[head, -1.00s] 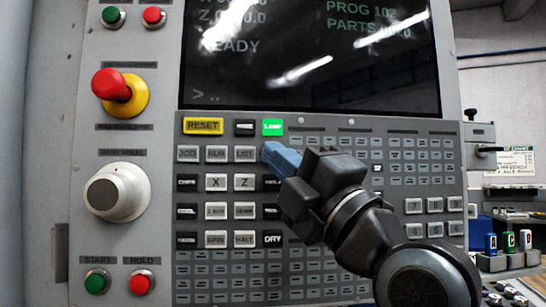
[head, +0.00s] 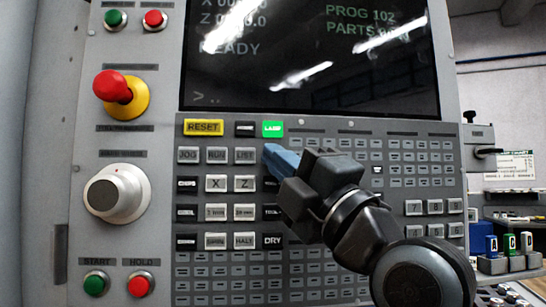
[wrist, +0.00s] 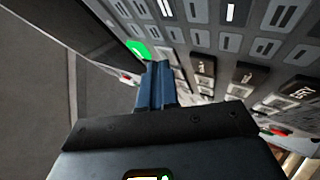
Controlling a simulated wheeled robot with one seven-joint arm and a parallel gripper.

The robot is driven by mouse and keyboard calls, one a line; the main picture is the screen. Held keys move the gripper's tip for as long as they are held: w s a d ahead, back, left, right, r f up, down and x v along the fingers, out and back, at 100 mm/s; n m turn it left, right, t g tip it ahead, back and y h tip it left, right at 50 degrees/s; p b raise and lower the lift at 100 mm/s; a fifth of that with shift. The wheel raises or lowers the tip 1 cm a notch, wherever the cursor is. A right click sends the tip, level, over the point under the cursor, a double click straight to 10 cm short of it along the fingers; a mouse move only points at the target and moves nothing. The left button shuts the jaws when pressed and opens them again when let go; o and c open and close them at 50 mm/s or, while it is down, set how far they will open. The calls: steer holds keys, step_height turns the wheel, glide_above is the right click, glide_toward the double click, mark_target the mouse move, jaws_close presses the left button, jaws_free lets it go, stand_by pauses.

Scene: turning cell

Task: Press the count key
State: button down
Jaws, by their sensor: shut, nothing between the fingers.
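My gripper (head: 270,152) is shut, its blue fingers together and empty. In the head view the fingertips are in front of the key panel, just below the lit green LAMP key (head: 273,129) and right of the LIST key (head: 245,156). The fingers cover the key spot there. I cannot read a count label on any key. In the wrist view the shut fingers (wrist: 157,72) point at the panel near the green key (wrist: 139,50). I cannot tell whether the tips touch the panel.
A yellow RESET key (head: 203,127) is at the panel's upper left. A red emergency knob (head: 112,87), a white handwheel (head: 117,194) and green and red START and HOLD buttons stand out on the left. A dark screen (head: 310,55) is above.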

steer(key=shift+s+d, duration=0.15)
steer(key=shift+s, duration=0.6)
steer(key=s, duration=0.5)
steer(key=shift+d, duration=0.4)
stand_by(0.5)
